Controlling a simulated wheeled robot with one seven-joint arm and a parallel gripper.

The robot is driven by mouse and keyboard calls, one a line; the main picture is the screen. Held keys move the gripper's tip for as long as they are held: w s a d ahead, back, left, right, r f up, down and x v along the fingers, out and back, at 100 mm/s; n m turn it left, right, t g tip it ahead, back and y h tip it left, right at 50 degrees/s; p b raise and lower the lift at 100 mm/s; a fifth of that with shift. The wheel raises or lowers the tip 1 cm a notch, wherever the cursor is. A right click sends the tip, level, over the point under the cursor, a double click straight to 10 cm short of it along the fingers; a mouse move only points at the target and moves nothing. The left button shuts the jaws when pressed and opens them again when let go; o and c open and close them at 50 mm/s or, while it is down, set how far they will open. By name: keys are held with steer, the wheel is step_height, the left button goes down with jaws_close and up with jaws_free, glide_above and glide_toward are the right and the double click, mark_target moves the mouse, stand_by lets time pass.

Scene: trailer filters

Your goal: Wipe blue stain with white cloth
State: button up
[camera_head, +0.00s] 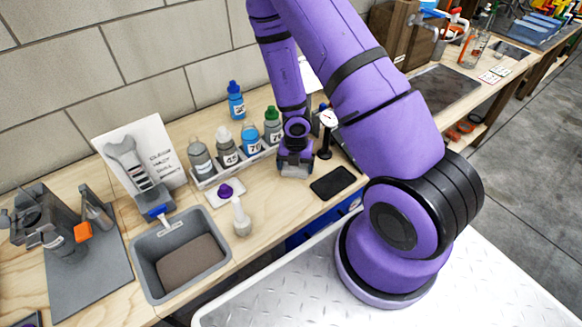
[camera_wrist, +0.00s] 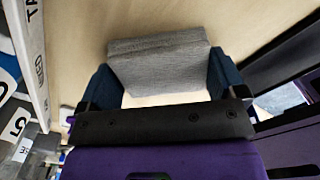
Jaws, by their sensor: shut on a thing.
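My gripper (camera_head: 296,163) is low over the wooden workbench, to the right of the bottle rack. In the wrist view my gripper (camera_wrist: 160,80) has its two dark blue fingers on either side of a folded cloth (camera_wrist: 158,66), which looks light grey, and is shut on it. The cloth is at or just above the bench top; I cannot tell if it touches. No blue stain shows in either view; it may be hidden under the cloth or gripper.
A rack (camera_head: 232,167) of bottles stands left of my gripper. A dial gauge on a stand (camera_head: 327,138) and a black flat slab (camera_head: 332,183) are close on its right.

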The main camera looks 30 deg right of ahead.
steer(key=shift+d, duration=2.2)
steer(key=shift+r, duration=0.15)
steer(key=shift+w+r, duration=0.1)
steer(key=shift+r, duration=1.3)
steer(key=shift+a+r, duration=0.1)
steer(key=shift+r, duration=1.4)
step_height(320, 180, up, 3)
